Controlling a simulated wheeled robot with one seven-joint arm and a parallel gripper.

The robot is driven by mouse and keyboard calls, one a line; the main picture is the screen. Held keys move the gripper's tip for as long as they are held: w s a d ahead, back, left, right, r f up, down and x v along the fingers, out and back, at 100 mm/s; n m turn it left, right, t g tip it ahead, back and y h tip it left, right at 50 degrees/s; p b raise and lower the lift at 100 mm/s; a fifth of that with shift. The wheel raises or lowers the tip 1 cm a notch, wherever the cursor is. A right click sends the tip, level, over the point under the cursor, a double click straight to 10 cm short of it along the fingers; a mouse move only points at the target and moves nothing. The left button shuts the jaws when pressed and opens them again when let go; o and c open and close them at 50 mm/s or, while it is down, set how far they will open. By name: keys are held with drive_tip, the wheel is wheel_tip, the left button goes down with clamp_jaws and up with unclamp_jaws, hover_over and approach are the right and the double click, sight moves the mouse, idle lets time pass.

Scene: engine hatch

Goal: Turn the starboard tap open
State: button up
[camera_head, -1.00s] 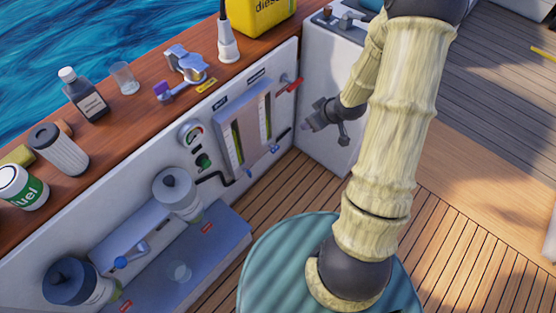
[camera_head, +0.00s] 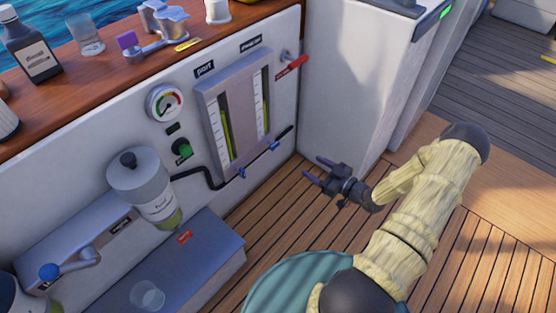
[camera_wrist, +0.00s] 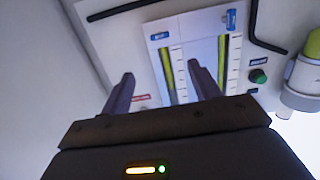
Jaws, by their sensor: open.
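The gauge panel (camera_head: 236,118) stands on the white side wall, with tubes labelled port on the left and starboard on the right. The starboard tap (camera_head: 274,147) is a small blue handle below the right tube. The port tap (camera_head: 242,173) is a similar blue handle below the left tube. My gripper (camera_head: 316,171) is open and empty, to the right of the taps and apart from them. In the wrist view the panel is upside down beyond my open fingers (camera_wrist: 160,70). Blue parts show at the panel's upper edge there; their handle angle is unclear.
A red lever (camera_head: 291,66) sits right of the panel. A black hose (camera_head: 205,180) runs left to a filter bowl (camera_head: 145,190). A green knob (camera_head: 182,148) and a dial (camera_head: 165,103) are left. A white cabinet (camera_head: 350,90) bounds the right.

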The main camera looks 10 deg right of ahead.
drive_tip(key=shift+s+d+f+t+b, duration=0.1)
drive_tip(key=shift+s+f+t+b, duration=0.15)
drive_tip(key=shift+f, duration=0.25)
drive_tip(key=shift+s+d+f+t+b, duration=0.1)
drive_tip(key=shift+s+f+t+b, duration=0.05)
drive_tip(key=shift+f+t, duration=0.25)
drive_tip(key=shift+w+f, duration=0.1)
drive_tip(key=b, duration=0.8)
approach(277, 146)
drive_tip(key=x, duration=0.8)
drive_tip(key=shift+w+a+f, duration=0.2)
drive_tip(key=shift+w, duration=0.05)
drive_tip(key=shift+w+a+r, duration=0.15)
drive_tip(key=shift+w+a, duration=0.05)
drive_tip(key=shift+w, duration=0.1)
drive_tip(key=c, duration=1)
